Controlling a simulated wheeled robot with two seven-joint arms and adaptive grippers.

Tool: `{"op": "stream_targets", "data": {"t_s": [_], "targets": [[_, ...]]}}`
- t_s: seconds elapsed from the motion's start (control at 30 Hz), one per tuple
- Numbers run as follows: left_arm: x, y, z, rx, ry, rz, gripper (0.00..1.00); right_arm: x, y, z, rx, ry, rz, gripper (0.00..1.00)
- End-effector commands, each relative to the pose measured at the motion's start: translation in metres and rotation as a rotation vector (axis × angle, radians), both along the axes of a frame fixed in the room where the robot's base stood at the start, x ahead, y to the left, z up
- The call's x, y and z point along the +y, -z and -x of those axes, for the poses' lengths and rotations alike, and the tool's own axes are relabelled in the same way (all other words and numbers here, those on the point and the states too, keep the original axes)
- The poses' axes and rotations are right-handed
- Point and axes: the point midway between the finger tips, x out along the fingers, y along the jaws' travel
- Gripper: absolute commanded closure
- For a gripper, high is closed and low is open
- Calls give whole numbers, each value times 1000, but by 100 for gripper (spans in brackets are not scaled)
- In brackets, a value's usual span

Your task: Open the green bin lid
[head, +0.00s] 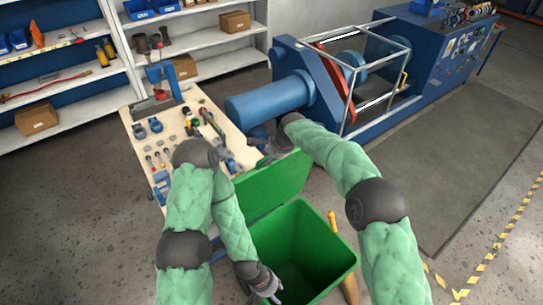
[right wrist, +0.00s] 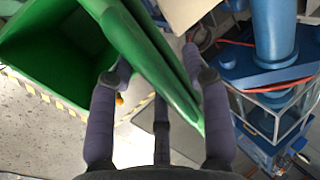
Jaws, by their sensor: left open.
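The green bin (head: 335,244) stands upright on the floor at bottom centre in the head view, its inside showing empty. Its green lid (head: 268,188) is swung up, tilted back from the opening toward the workbench. In the right wrist view the lid (right wrist: 150,65) passes between the spread fingers of my right gripper (right wrist: 158,75), and the bin's inside (right wrist: 45,45) shows at left. My left gripper (head: 268,290) is open beside the bin's left rim.
A workbench (head: 215,108) with tools and a vise stands behind the lid. A blue machine (head: 285,95) with a caged frame is behind my right arm. Shelves (head: 60,75) line the back left. Floor at right is clear.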

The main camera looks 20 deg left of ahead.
Motion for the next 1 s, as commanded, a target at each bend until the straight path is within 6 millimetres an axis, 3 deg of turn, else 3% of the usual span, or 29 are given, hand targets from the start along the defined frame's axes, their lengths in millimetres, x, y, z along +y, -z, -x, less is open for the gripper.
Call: {"op": "stream_targets", "data": {"t_s": [0.27, 0.73, 1.0], "targets": [[0, 0, 0, -1, 0, 0, 54, -2, -4, 1, -1, 0, -1, 51], [0, 0, 0, 0, 0, 0, 54, -31, -78, 23, -2, 0, -2, 51], [0, 0, 0, -1, 0, 0, 54, -43, -104, 31, 0, 0, 0, 51]]}}
